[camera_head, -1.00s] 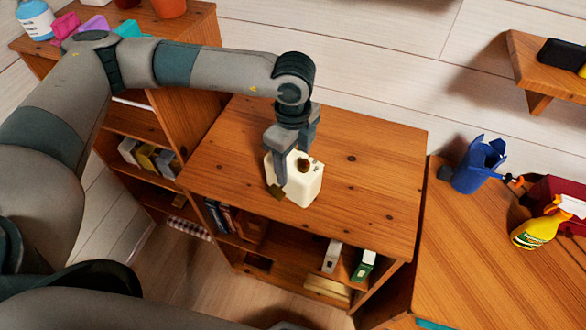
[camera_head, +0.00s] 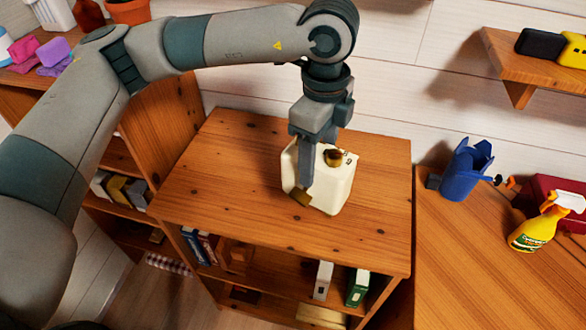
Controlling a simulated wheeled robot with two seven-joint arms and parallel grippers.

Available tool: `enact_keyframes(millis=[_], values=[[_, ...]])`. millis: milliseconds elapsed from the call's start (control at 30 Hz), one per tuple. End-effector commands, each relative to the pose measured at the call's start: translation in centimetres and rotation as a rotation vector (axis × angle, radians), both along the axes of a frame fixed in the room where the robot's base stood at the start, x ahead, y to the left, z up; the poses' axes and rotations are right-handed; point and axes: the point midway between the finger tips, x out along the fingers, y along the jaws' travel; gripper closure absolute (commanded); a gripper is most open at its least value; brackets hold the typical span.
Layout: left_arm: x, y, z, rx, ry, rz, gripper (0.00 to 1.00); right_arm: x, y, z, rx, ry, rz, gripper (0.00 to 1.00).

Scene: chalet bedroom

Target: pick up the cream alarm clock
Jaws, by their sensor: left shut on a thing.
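The cream alarm clock (camera_head: 334,190) is a boxy block with a dark brown knob on its upper face and a small brownish patch at its lower left. My left gripper (camera_head: 307,180) points down over it and is shut on it, one grey finger across its front left side. The other finger is hidden. The clock looks raised above the wooden shelf unit's top (camera_head: 235,165), though the gap beneath it is hard to see. My right gripper is not in view.
The shelf top around the clock is bare. Books (camera_head: 357,287) stand in the shelves below. At the right, a desk (camera_head: 455,265) carries a blue cup (camera_head: 465,170) and a yellow spray bottle (camera_head: 533,232). A wall shelf (camera_head: 505,65) juts out at the upper right.

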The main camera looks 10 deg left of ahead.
Motion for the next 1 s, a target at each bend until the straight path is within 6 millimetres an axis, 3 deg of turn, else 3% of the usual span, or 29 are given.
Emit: enact_keyframes(millis=[267, 1000], values=[[-0.1, -2.4, 1.4, -0.001, -0.002, 0.000, 0.97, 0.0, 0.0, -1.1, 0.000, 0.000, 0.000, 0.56], [-0.1, -2.5, 1.6, 0.000, -0.001, -0.005, 0.97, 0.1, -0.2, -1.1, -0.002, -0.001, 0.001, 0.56]])
